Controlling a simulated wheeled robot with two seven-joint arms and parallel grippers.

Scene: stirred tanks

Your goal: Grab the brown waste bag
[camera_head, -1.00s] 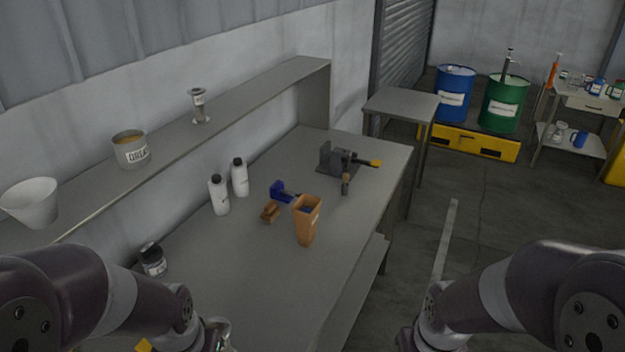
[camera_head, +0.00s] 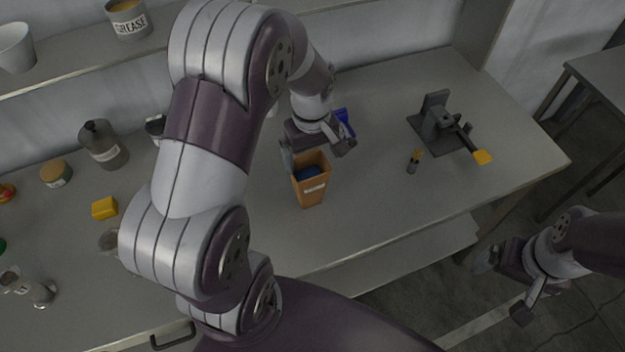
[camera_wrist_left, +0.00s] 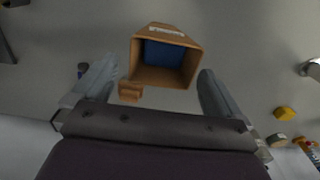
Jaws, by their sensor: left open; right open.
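The brown waste bag (camera_head: 311,192) is an upright, open-topped orange-brown container with a white label, standing on the workbench. Something blue shows inside it. My left gripper (camera_head: 318,151) is open and empty just above and behind the bag's rim in the head view. In the left wrist view the bag (camera_wrist_left: 166,76) lies between and slightly beyond the two spread fingers (camera_wrist_left: 155,90), with a gap on each side. My right gripper (camera_head: 504,286) is open and empty, off the bench's front edge at the right.
A small brown block (camera_wrist_left: 130,91) lies beside the bag, near the left finger in the wrist view. A blue item (camera_head: 345,121) is behind my left gripper. A dark vise (camera_head: 436,120) stands to the right. The bench's front right is clear.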

